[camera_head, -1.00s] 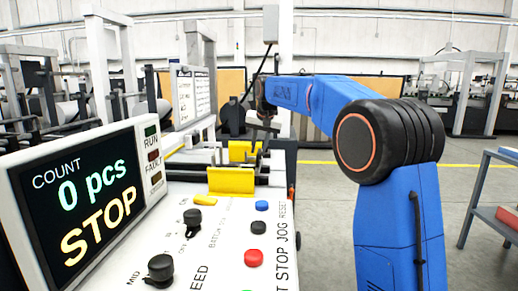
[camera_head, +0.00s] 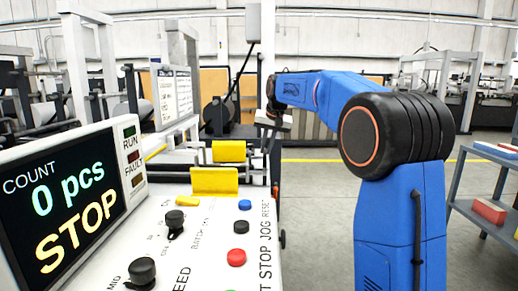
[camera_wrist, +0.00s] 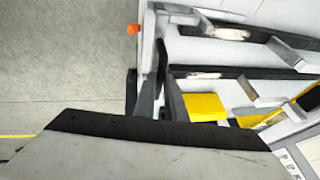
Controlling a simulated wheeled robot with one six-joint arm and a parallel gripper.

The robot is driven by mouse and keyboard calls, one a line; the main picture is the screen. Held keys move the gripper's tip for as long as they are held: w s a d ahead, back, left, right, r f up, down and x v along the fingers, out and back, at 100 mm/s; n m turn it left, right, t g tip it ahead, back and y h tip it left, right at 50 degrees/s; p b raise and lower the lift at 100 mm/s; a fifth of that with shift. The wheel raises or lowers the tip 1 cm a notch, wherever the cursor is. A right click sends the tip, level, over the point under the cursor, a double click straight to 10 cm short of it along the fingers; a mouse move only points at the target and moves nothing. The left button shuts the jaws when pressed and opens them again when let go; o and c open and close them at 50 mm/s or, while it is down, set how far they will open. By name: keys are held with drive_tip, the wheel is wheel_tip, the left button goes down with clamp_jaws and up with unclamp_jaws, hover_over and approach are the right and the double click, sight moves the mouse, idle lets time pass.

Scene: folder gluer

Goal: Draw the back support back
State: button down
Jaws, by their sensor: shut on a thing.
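My gripper (camera_head: 271,111) is at the end of the blue arm, beyond the control panel and at the right side of the machine. It is small and dark in the head view. A light grey slab (camera_head: 274,122) sits at its tip, tilted. In the wrist view a grey slab with a black edge (camera_wrist: 150,157) fills the bottom and hides the fingertips. My gripper is shut on this slab. It seems to be the back support, but its shape is only partly shown. I cannot tell how it joins the machine.
Two yellow blocks (camera_head: 215,181) stand on the machine bed behind the control panel (camera_head: 185,245); yellow parts also show in the wrist view (camera_wrist: 205,106). The display (camera_head: 75,200) reads 0 pcs, STOP. A shelf cart (camera_head: 490,210) stands at right. Grey floor lies open between.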

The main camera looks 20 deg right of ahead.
drive_tip(key=c, duration=1.8)
unclamp_jaws()
drive_tip(key=v, duration=1.7)
drive_tip(key=shift+s+a+r, duration=0.15)
drive_tip(key=shift+s+r, duration=0.05)
drive_tip(key=shift+s, duration=0.1)
drive_tip(key=s+a+f+n, duration=0.1)
drive_tip(key=s+f, duration=0.6)
drive_tip(key=s, duration=0.5)
drive_tip(key=s+a+f+n, duration=0.1)
drive_tip(key=s+f, duration=0.6)
drive_tip(key=s, duration=0.5)
drive_tip(key=s+f, duration=0.6)
drive_tip(key=f, duration=0.1)
drive_tip(key=s+f+n, duration=0.1)
drive_tip(key=s+f, duration=0.6)
drive_tip(key=f, duration=0.1)
drive_tip(key=s+f+n, duration=0.1)
drive_tip(key=s+f, duration=0.6)
drive_tip(key=shift+s+a+f+h, duration=0.2)
drive_tip(key=shift+a+f+h, duration=0.1)
drive_tip(key=shift+a+f, duration=0.1)
